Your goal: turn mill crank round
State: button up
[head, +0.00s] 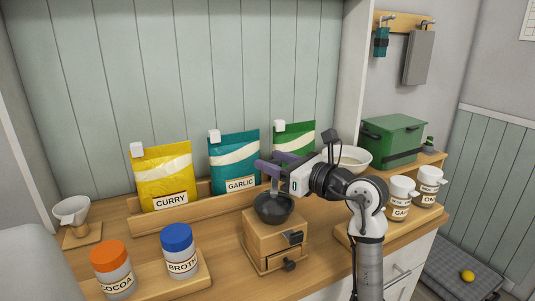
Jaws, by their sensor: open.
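The mill (262,240) is a wooden box with a dark bowl (268,208) on top. It stands near the front of the counter, right of centre. A grey upright piece rises from the bowl toward my gripper; it may be part of the crank. The crank's handle cannot be made out clearly behind the fingers. My gripper (269,168) has purple fingers and points left, just above the bowl. It is open around the top of the upright piece or close beside it; I cannot tell whether it touches.
Curry (164,175), garlic (234,162) and green (293,140) bags stand in a wooden rack behind the mill. Cocoa (113,272) and broth (179,254) jars stand left. A pale bowl (355,160), two white-lidded jars and a green box (392,138) are right.

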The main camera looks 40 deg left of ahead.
jog(key=shift+a, duration=1.15)
grip_shut()
